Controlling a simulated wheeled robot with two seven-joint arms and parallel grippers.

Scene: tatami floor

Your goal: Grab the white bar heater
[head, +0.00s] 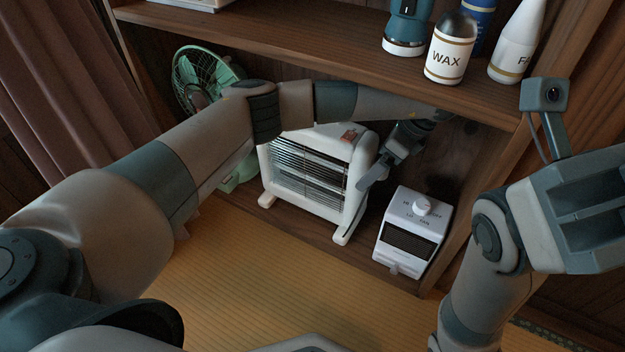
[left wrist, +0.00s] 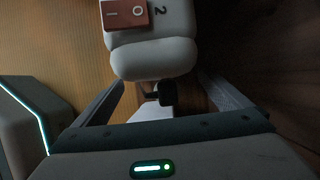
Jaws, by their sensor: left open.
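The white bar heater (head: 353,146) stands on the low shelf in the head view, its barred front facing me and a reddish switch on its top right. My left arm crosses in front of its upper left part. My left gripper (head: 376,172) hangs at the heater's right end, with one finger clearly seen. In the left wrist view the heater's white rounded end (left wrist: 160,55), with the red switch and a "2", lies ahead between the open fingers. I cannot tell whether they touch it. My right gripper (head: 592,215) is at the right edge, its fingertips not visible.
A small white heater (head: 412,228) with a knob stands right of the bar heater. A green fan (head: 205,75) stands behind left. The upper shelf (head: 300,52), holding a WAX bottle (head: 450,50) and other bottles, overhangs my left forearm. The tatami (head: 270,285) in front is clear.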

